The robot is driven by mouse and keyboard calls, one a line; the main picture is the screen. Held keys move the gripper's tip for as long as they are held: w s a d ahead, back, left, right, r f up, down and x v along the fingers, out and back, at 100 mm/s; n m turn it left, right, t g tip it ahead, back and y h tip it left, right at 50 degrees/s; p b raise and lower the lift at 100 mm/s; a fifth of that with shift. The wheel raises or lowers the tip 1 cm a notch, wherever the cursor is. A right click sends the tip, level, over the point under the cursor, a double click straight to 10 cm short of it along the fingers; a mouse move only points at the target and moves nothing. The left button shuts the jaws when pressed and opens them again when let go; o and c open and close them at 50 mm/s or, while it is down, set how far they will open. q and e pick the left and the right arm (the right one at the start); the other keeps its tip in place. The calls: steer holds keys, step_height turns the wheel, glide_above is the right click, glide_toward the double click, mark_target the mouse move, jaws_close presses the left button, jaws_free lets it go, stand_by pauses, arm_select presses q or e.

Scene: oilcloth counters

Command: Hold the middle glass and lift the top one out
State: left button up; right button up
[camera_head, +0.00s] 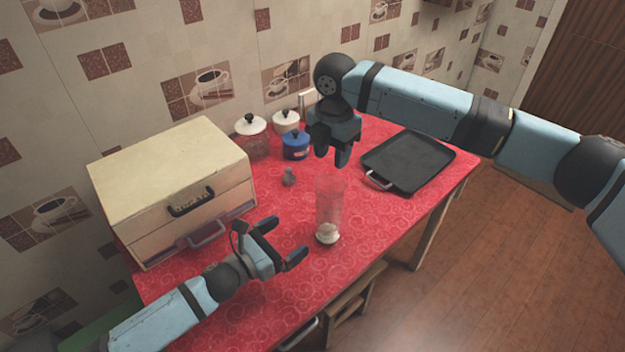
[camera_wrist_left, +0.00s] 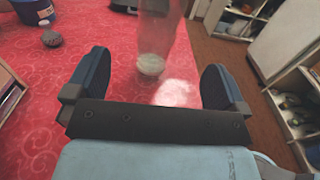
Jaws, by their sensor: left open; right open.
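A tall stack of clear glasses (camera_head: 329,205) stands upright on the red counter, with something whitish at its bottom. The single glasses in it are hard to tell apart. My left gripper (camera_head: 282,241) is open to the left of the stack, apart from it. In the left wrist view the stack (camera_wrist_left: 155,40) stands ahead, between the lines of the two open fingers (camera_wrist_left: 155,85), and its top is cut off by the frame. My right gripper (camera_head: 332,153) is open above and just behind the stack's top, pointing down, with nothing in it.
A cream bread box (camera_head: 150,180) with drawers stands at the left. Lidded jars (camera_head: 251,135), a blue pot (camera_head: 296,146) and a small grey object (camera_head: 289,177) are behind the stack. A black tray (camera_head: 408,160) lies at the right. The red counter (camera_head: 385,225) is bare in front.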

mark_target(320, 214)
arm_select(q)
steer(key=x, duration=1.3)
steer(key=shift+w+d, duration=0.15)
steer(key=c, duration=1.1)
